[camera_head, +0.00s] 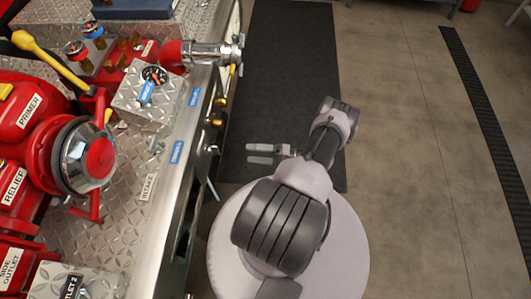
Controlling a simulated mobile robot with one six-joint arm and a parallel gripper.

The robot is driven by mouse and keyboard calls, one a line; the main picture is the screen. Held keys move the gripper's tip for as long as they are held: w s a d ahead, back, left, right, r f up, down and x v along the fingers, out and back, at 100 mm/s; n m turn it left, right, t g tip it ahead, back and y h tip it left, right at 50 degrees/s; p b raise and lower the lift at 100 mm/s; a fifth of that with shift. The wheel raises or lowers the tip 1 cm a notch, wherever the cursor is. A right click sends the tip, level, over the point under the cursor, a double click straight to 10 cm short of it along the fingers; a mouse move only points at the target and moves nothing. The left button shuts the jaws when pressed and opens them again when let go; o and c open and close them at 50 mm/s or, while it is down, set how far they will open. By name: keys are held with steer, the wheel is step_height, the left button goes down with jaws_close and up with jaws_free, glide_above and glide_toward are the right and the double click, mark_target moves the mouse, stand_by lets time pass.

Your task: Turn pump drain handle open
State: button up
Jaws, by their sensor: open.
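My gripper (250,153) is open and empty, its two light grey fingers pointing left toward the metal pump panel (178,205). It is clear of the panel, above the dark mat. Small handles and knobs stick out from the panel's right side: two brass knobs (216,112) and a thin silver lever (213,188) lower down. I cannot tell which of these is the pump drain handle, since the panel's side face is seen steeply from above and its labels there are not readable.
Red pump parts marked PRIMER (30,112) and RELIEF (13,186), a large capped intake (90,155) and a protruding silver outlet (212,53) crowd the left. A dark mat (290,60) lies beside the panel. The concrete floor (400,150) on the right is open.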

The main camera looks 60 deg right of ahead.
steer(key=v, duration=0.4)
steer(key=shift+s, duration=0.2)
